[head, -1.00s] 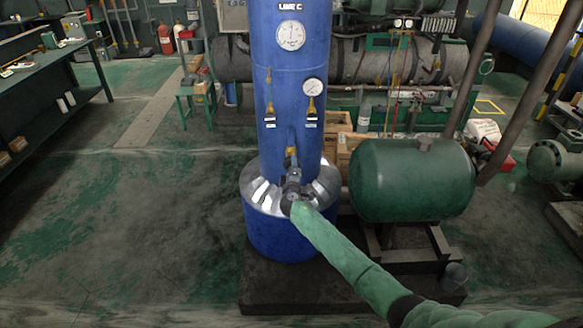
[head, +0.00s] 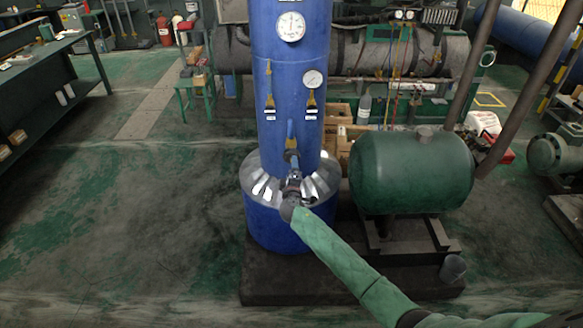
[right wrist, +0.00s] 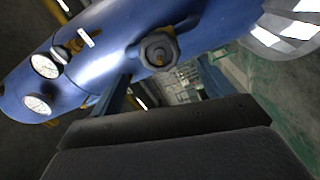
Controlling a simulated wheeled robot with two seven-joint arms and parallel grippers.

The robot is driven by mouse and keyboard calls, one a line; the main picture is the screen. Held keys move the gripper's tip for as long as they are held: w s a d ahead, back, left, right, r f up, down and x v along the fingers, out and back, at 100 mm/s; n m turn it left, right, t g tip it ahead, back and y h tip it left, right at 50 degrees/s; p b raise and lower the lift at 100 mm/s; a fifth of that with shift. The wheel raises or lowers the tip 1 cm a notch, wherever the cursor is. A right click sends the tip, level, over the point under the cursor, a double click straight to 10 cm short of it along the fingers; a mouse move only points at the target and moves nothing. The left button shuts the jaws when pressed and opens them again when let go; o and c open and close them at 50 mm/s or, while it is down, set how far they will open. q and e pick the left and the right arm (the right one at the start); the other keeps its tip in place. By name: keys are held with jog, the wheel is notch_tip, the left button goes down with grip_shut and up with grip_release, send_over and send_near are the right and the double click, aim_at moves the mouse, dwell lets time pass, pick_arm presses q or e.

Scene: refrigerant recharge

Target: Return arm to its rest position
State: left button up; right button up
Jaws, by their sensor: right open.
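My right gripper (head: 292,174) is in front of the lower part of a tall blue column (head: 290,100), its arm in a green sleeve reaching in from the lower right. The gripper is open and appears empty. Whether a finger touches the valve cannot be told. My left gripper is not in view.
A green tank (head: 411,172) stands close to the right of the column. Two gauges (head: 314,79) and small brass fittings project from the column. A dark workbench (head: 45,95) is at the far left. The floor (head: 130,220) left of the column is clear.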

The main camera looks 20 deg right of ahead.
jog(key=shift+s+a, duration=0.1)
jog(key=shift+s, duration=0.3)
